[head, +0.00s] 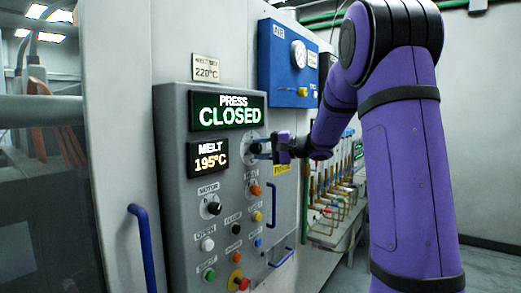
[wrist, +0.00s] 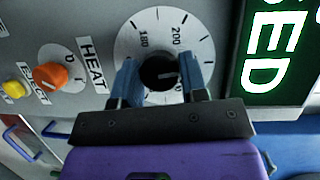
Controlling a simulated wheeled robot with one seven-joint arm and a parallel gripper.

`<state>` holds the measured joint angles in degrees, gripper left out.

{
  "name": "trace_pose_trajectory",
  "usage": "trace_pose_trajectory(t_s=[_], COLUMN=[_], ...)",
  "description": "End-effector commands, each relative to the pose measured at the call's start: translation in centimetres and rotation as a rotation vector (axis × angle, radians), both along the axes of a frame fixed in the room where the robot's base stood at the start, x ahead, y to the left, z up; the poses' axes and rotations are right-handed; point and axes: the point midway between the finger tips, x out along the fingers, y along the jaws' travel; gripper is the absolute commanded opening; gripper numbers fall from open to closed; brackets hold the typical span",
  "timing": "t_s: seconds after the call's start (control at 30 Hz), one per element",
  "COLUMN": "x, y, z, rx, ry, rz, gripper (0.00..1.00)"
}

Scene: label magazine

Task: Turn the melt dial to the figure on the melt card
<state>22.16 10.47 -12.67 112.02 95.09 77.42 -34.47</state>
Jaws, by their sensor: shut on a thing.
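The melt card (head: 206,69) is a small pale plate above the panel in the head view and reads 220°C. My gripper (wrist: 160,82) is shut on the knob, one blue finger on each side. In the head view my gripper (head: 262,149) reaches the dial from the right and covers most of it.
A green PRESS CLOSED sign (head: 228,110) sits above the melt display. An orange knob (wrist: 51,76) lies beside the HEAT label. Several other knobs and buttons fill the panel (head: 175,190) below. Blue handles (head: 143,245) stick out nearby. A blue gauge box (head: 285,65) hangs behind.

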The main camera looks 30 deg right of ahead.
Motion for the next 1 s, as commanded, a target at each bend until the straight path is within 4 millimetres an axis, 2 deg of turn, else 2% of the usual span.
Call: trace_pose_trajectory(t_s=[0.3,0.8,0.83,0.9,0.93,1.0], x=[-0.04,-0.06,-0.06,-0.05,-0.05,-0.04], y=[-0.11,-0.08,-0.08,-0.08,-0.07,-0.06], z=[-0.3,-0.34,-0.34,-0.31,-0.29,-0.24], rx=[0.101,0.116,0.116,0.116,0.115,0.116], ry=[0.042,0.048,0.048,0.048,0.047,0.047], rz=[-0.003,-0.002,-0.002,-0.002,-0.002,-0.002], gripper=[0.16,0.16,0.44,0.6,0.64,0.64])
